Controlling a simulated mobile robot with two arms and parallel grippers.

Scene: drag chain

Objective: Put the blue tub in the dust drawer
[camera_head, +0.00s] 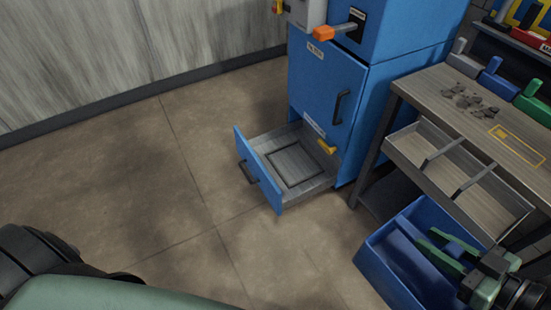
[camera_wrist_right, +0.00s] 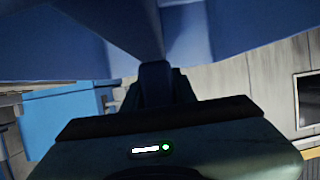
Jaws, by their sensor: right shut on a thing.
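The blue tub (camera_head: 378,272) is an open bin at the lower right of the head view, in front of the workbench. My right gripper (camera_head: 433,243) has green fingers and is shut on the tub's wall at its right side. In the right wrist view the tub's blue surface (camera_wrist_right: 95,45) fills the top, right at the dark fingers (camera_wrist_right: 155,85). The dust drawer (camera_head: 258,170) is pulled out at the bottom of the blue cabinet, left of the tub. Its grey floor shows a rectangular outline, with no tub in it. My left gripper is out of view.
The blue cabinet (camera_head: 325,90) has an orange-ended handle (camera_head: 335,32) and a yellow piece (camera_head: 327,147) by the drawer. The workbench (camera_head: 480,115) with an open grey tray (camera_head: 450,175) stands right of it. The floor (camera_head: 170,190) left of the drawer is clear.

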